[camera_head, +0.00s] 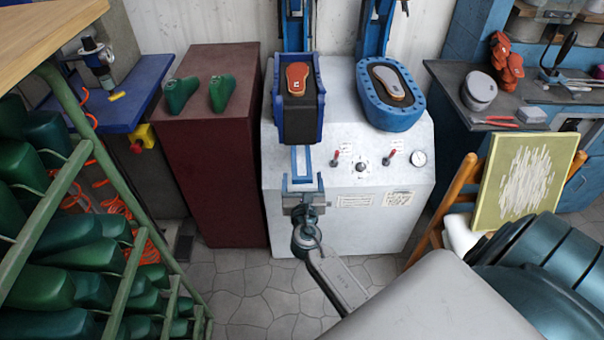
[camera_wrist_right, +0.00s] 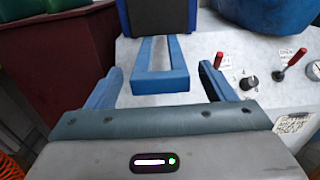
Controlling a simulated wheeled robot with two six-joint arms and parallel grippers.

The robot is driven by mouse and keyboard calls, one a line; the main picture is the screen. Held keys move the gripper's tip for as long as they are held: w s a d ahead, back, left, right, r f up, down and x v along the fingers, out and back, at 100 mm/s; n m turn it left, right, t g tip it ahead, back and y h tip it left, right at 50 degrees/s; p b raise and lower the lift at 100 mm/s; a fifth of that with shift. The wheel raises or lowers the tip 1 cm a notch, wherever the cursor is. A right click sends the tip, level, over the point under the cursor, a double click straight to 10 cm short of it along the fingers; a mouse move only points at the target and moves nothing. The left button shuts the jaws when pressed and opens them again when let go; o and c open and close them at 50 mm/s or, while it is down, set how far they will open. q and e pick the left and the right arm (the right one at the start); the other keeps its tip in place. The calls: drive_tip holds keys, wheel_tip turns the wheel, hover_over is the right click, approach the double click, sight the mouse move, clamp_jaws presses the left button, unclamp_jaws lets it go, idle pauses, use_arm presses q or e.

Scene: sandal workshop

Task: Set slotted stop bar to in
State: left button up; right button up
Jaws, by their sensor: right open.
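The slotted stop bar (camera_head: 294,161) is a blue, flat frame with an open slot, sticking out from the front of the white press below its left station. In the right wrist view, the stop bar (camera_wrist_right: 160,84) lies ahead, between the finger lines. My right gripper (camera_head: 303,183) is open and empty, just in front of the bar, one finger to each side. The gripper also shows in the wrist view (camera_wrist_right: 161,70), with clear gaps to the bar. My left gripper is not in view.
The white press (camera_head: 350,210) carries red-handled levers (camera_head: 335,158), a dark knob and a gauge (camera_head: 418,158). A maroon cabinet (camera_head: 205,150) with green lasts stands left. A green rack (camera_head: 90,210) is at far left. A framed panel (camera_head: 525,180) leans at right.

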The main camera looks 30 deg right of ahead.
drive_tip(key=shift+x, duration=1.1)
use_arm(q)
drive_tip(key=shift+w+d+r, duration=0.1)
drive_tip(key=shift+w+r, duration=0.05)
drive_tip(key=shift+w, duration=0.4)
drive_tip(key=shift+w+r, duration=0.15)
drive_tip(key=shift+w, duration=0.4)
use_arm(e)
drive_tip(key=shift+w+d, duration=0.15)
drive_tip(key=shift+w, duration=0.15)
